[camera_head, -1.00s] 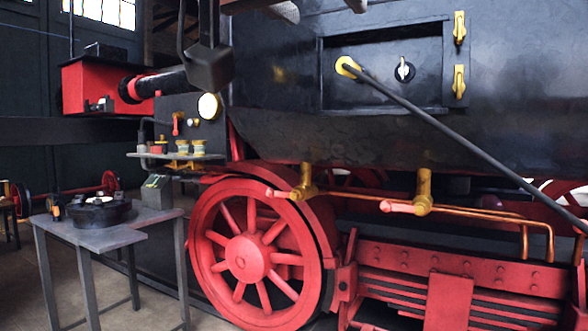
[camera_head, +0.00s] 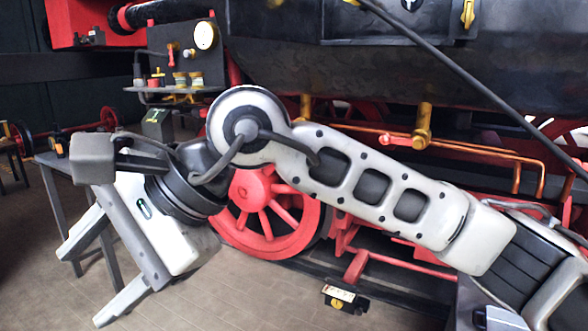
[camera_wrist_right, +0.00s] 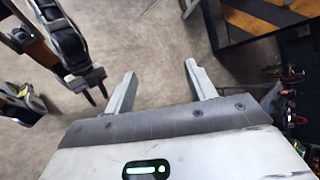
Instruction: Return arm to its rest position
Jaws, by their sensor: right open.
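My right arm (camera_head: 370,185) comes in from the lower right in the head view and reaches across to the left, bent at a round joint. My right gripper (camera_head: 80,288) hangs at its end, tilted, with its two pale fingers spread and pointing down to the left. In the right wrist view the gripper (camera_wrist_right: 160,70) has its fingers wide apart, with only floor showing between them. It holds nothing. The arm hides part of the red wheel (camera_head: 265,210) and much of the table (camera_head: 50,190). My left gripper cannot be made out.
The dark locomotive boiler (camera_head: 285,70) stands behind the arm, with a gauge shelf (camera_head: 178,90) at left. A black box (camera_head: 345,299) lies low near the wheels. In the wrist view, a dark pronged device (camera_wrist_right: 70,45) and a black-and-yellow striped edge (camera_wrist_right: 265,15) flank open floor.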

